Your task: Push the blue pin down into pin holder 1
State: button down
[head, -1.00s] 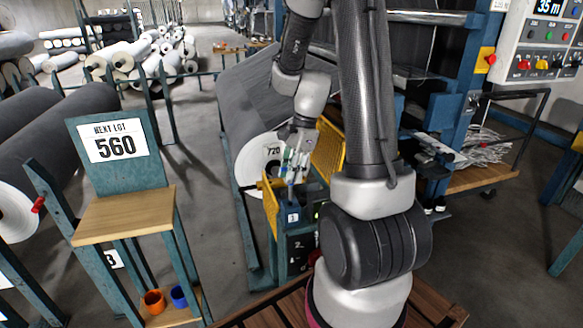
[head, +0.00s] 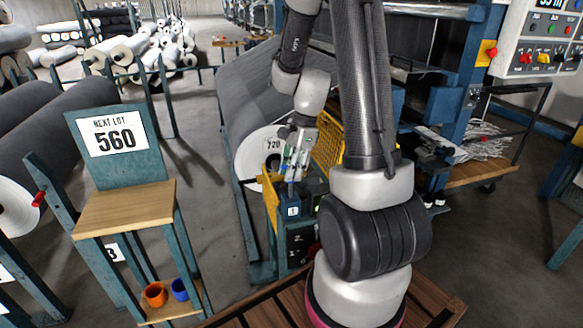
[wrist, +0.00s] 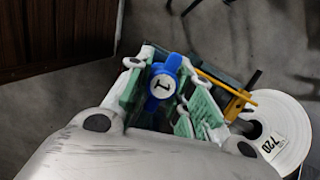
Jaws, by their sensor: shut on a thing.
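The blue pin (wrist: 172,66) has a round white face marked 1 and sits between my gripper's green-padded fingers in the wrist view. My gripper (head: 293,166) is shut on it, with the fingers pointing down over the stand that bears the label 1. Pin holder 1 (head: 292,211) is marked by a small white label on the stand's front. The pin's lower end and the holder's opening are too small or hidden, so I cannot tell how deep the pin sits.
A large grey roll (head: 250,95) with a white end marked 720 lies behind the stand. A yellow mesh guard (head: 328,140) stands close on the right. A wooden-topped stand (head: 125,208) with orange (head: 154,295) and blue cups (head: 180,289) is at left. Open floor lies between.

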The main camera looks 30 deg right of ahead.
aim_at(292, 195)
jog(key=shift+f, duration=2.9)
jog(key=shift+f, duration=0.15)
jog(key=c, duration=1.2)
grip_release()
jog(key=v, duration=1.2)
